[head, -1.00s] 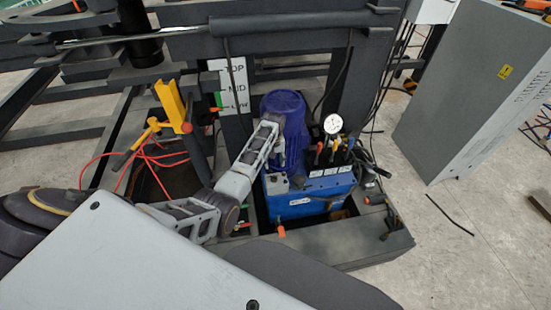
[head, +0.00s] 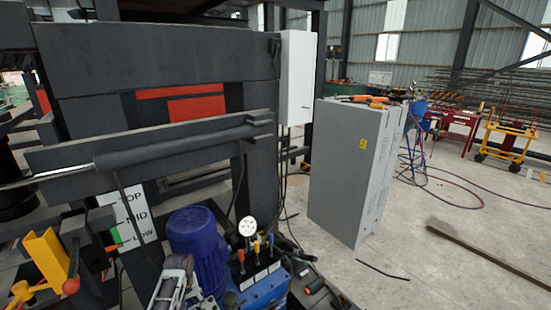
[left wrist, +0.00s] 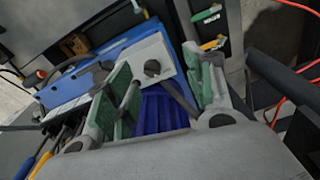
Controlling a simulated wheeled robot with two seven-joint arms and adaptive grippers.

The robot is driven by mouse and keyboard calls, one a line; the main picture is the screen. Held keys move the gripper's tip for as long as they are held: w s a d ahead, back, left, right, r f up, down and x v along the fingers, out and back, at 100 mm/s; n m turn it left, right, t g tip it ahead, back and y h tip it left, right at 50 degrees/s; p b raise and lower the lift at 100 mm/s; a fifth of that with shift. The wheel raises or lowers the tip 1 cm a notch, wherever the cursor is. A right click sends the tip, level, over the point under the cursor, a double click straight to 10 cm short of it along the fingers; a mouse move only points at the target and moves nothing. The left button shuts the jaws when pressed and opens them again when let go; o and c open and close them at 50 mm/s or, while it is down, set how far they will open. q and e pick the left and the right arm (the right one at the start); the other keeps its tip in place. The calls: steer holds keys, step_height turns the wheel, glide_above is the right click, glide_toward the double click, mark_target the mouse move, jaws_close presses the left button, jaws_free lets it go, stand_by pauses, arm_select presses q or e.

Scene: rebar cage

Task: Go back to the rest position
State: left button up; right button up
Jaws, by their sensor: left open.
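My left gripper (left wrist: 160,75) is open in the left wrist view, with green pads on its two fingers. The blue motor (left wrist: 160,112) shows between and beyond the fingers, and the blue pump unit (left wrist: 85,75) lies to their left. I cannot tell whether the fingers touch anything. In the head view, part of my left gripper (head: 176,278) shows at the bottom edge, in front of the blue motor (head: 195,240); its lower part is cut off. My right gripper is not in view.
The pump's gauge (head: 247,226) and levers (head: 257,250) stand right of the motor. A yellow handle (head: 47,257) is at the lower left. Red hoses (left wrist: 285,100) lie right of the gripper.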

arm_select(q)
steer(key=s+d+r+m+t, duration=0.1)
steer(key=s+d+r+m, duration=0.25)
steer(key=s, duration=0.55)
steer(key=s+d+r+m+t, duration=0.1)
steer(key=s+d+r+m, duration=0.1)
steer(key=s+r, duration=0.45)
steer(key=s+d+r+m+t, duration=0.1)
steer(key=s+d+r+m, duration=0.15)
steer(key=s, duration=0.75)
step_height(320, 180, down, 18)
steer(key=w+g, duration=0.1)
steer(key=shift+g+h, duration=0.3)
steer(key=shift+g, duration=0.2)
steer(key=s+f, duration=0.4)
steer(key=f, duration=0.5)
steer(key=s+a+f, duration=0.1)
steer(key=s+f, duration=0.3)
steer(key=f, duration=0.5)
steer(key=s+f, duration=0.5)
steer(key=f, duration=0.4)
steer(key=shift+a+f, duration=0.25)
steer(key=shift+f, duration=0.05)
steer(key=s+a+f, duration=0.2)
steer(key=s+f, duration=0.5)
steer(key=s, duration=0.6)
steer(key=shift+a+f+g, duration=0.3)
steer(key=shift+a, duration=0.1)
